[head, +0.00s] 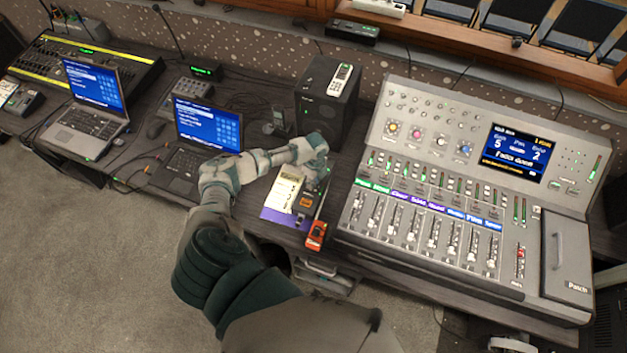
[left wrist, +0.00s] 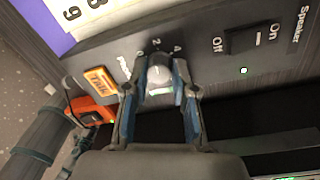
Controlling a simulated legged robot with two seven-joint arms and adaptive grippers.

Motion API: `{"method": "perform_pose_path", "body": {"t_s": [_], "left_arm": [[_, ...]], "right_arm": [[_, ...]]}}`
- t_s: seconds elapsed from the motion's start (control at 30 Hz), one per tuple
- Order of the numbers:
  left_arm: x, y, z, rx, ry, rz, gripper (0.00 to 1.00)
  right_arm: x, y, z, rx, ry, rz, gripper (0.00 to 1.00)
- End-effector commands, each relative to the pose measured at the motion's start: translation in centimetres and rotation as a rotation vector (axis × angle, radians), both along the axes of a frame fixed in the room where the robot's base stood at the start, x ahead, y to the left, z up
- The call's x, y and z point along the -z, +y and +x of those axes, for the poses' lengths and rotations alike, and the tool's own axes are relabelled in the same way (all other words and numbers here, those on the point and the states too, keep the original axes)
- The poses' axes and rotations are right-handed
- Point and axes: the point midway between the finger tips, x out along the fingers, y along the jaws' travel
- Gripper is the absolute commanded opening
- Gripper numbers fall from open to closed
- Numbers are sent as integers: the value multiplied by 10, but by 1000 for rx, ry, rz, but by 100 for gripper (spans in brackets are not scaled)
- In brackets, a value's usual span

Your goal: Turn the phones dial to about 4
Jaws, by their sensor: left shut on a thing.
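The dial (left wrist: 159,72) is a small grey knob on a dark panel (left wrist: 212,62) in the left wrist view, with the numbers 2 and 4 printed above it. My left gripper (left wrist: 158,88) is shut on the dial, one finger on each side. A pale mark on the knob seems to point up between 2 and 4; I cannot tell the exact setting. In the head view my left gripper (head: 320,178) is over the small panel beside the mixing console and covers the dial. My right gripper is not in view.
An orange Talk button (left wrist: 101,80) is left of the dial, and a Speaker switch (left wrist: 253,38) is right of it. A red handheld device (head: 316,235) lies close in front.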

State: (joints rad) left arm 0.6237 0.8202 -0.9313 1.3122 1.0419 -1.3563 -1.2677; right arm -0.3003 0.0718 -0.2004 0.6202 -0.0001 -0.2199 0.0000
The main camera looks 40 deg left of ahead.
Motion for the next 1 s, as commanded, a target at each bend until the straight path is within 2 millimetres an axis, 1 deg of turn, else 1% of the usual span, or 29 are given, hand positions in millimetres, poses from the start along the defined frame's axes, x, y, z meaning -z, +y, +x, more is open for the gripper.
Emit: {"method": "perform_pose_path", "body": {"t_s": [0.03, 0.7, 1.0], "left_arm": [[0, 4, 0, 40, 1, 8, 0], [-1, 3, 1, 666, -2, 7, 0], [-1, 3, 1, 874, -3, 9, 0]], "right_arm": [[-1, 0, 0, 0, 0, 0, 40], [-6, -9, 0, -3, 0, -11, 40], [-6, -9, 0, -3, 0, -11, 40]]}}
